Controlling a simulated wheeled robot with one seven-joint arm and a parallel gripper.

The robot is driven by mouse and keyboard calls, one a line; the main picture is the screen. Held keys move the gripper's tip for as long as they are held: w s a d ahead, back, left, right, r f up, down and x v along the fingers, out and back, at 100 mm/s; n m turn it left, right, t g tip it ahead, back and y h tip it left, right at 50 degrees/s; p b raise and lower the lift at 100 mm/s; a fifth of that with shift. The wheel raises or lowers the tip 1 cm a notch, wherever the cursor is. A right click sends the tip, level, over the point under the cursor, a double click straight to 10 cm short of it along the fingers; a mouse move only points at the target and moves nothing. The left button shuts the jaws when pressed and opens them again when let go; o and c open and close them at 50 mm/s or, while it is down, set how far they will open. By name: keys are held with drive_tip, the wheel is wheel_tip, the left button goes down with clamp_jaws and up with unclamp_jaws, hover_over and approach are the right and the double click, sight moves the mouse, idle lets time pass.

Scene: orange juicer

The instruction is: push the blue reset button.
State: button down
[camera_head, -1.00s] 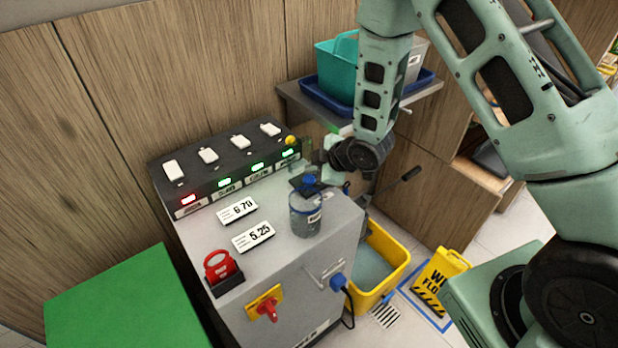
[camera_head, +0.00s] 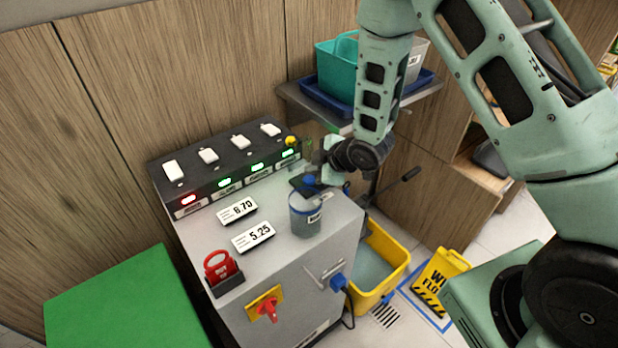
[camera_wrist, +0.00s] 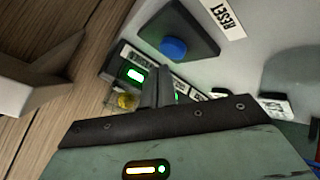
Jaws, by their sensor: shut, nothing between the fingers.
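The blue reset button (camera_wrist: 174,48) sits on a dark square base, beside a white RESET label (camera_wrist: 224,15), in the wrist view. In the head view the button (camera_head: 309,181) is on the grey machine top, behind the clear container. My gripper shows in the wrist view (camera_wrist: 157,82) with its dark fingers shut and empty; in the picture the fingertips lie just below the button's base. A gap shows between fingers and button there; contact is not visible. In the head view my gripper is close beside the button on its right, its fingertips hard to make out.
A clear labelled container (camera_head: 305,217) stands on the machine in front of the button. A black panel (camera_head: 222,165) with white switches and lit displays runs along the back. Price signs (camera_head: 253,236) and a red handle (camera_head: 220,268) are left. A yellow bucket (camera_head: 382,262) stands on the floor at right.

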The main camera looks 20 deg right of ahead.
sight(313, 180)
drive_tip(key=shift+f, duration=0.1)
idle(0.3)
drive_tip(key=shift+f+b, duration=0.3)
drive_tip(key=shift+b, duration=0.15)
drive_tip(key=shift+f+b, duration=0.5)
idle(0.6)
drive_tip(key=shift+r, duration=0.1)
drive_tip(key=shift+r+p, duration=0.6)
drive_tip(key=shift+r, duration=0.2)
drive_tip(key=shift+r+p, duration=1.7)
drive_tip(key=shift+r, duration=0.8)
